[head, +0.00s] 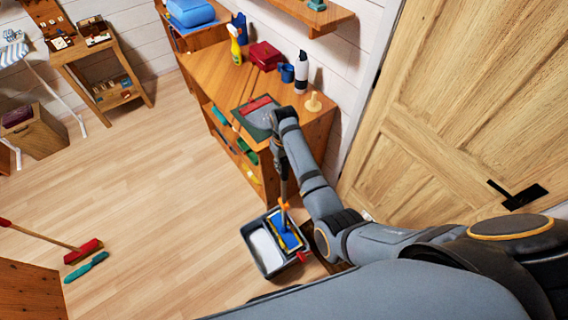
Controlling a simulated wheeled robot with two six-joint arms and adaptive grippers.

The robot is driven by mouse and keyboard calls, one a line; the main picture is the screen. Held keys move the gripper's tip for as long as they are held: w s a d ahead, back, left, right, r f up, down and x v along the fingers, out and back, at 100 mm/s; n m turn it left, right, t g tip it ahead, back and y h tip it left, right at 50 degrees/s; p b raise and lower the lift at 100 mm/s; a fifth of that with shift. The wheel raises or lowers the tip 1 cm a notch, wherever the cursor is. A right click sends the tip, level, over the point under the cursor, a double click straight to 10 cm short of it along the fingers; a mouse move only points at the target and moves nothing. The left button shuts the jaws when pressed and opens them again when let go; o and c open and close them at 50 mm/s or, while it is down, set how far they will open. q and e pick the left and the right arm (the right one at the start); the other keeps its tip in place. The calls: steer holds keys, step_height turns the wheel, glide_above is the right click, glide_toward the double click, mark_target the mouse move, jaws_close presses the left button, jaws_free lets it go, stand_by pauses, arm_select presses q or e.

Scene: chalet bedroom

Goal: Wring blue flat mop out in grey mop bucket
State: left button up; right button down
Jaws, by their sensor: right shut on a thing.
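The blue flat mop stands nearly upright, its blue head (283,236) with a yellow edge lying inside the grey mop bucket (248,237) on the floor. The head is over the right part of the bucket; whether it presses on anything there I cannot tell. A whitish area fills the left part. My right gripper (279,157) is above the bucket, shut on the mop's handle (284,190). Its fingers are small and partly hidden by my own wrist. My left gripper is not in view.
A wooden cabinet (214,75) with bottles and a red box (265,56) stands behind the bucket. A wooden door (455,110) is at right. The middle floor is clear.

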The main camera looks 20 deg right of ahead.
steer(key=shift+f+b, duration=1.65)
steer(key=shift+f, duration=2.2)
stand_by(4.2)
